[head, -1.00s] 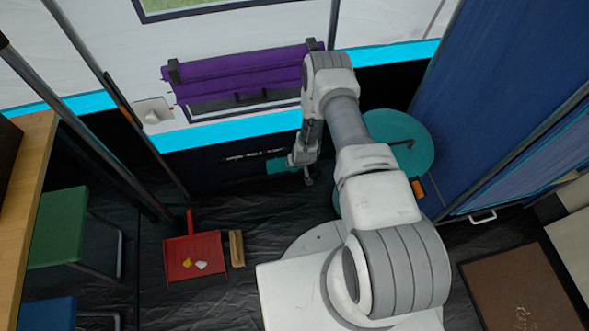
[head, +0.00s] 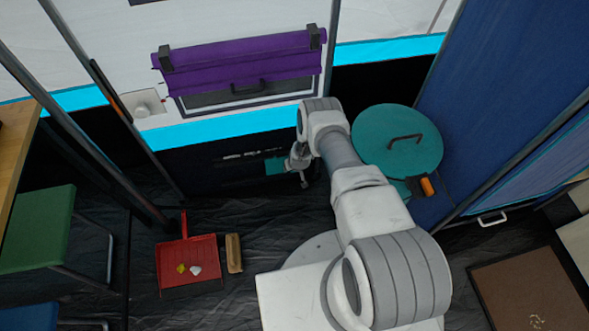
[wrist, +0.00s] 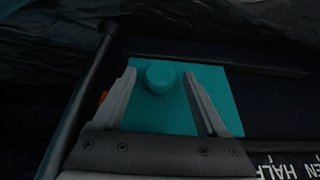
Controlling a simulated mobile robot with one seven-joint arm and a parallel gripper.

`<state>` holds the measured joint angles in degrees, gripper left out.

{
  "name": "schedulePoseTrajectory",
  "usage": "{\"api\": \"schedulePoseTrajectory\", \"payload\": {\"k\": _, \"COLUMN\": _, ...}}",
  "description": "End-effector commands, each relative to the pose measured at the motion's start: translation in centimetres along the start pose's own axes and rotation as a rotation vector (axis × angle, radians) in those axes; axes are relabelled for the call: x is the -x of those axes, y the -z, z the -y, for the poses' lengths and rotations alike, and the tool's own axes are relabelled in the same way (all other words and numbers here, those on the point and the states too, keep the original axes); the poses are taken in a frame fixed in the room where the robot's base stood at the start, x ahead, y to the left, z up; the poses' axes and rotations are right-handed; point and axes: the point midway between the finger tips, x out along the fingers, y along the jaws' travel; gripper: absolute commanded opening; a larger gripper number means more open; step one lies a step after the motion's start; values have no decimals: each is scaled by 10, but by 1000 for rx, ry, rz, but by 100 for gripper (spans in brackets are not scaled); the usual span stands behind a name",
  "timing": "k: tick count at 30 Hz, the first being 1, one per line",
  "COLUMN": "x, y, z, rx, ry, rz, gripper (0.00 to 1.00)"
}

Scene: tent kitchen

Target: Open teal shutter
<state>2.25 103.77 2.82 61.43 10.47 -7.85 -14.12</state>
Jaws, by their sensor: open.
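The teal shutter (head: 274,166) is a small flat panel low on the dark lower wall, partly hidden by my gripper (head: 298,163) in the head view. In the wrist view the teal shutter (wrist: 155,117) fills the middle, with a round teal knob (wrist: 160,76) near its upper edge. My gripper (wrist: 158,80) is open, its two fingers on either side of the knob. I cannot tell whether the fingers touch the knob or the panel. A dark rail (wrist: 220,66) runs along the panel's upper edge.
White lettering (wrist: 290,162) reading partly "EN HALF" is beside the shutter. A round teal lid with a handle (head: 397,135) stands right of my arm. A red dustpan (head: 188,262) and a brush (head: 234,253) lie on the floor. A purple rolled blind (head: 240,63) hangs above.

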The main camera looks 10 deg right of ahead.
Motion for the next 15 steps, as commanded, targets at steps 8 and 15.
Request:
{"api": "schedulePoseTrajectory", "payload": {"k": 8, "x": 0, "y": 0, "z": 0, "rx": 0, "ry": 0, "rz": 0, "gripper": 59}}
{"api": "schedulePoseTrajectory", "payload": {"k": 15, "x": 0, "y": 0, "z": 0, "rx": 0, "ry": 0, "rz": 0, "gripper": 16}}
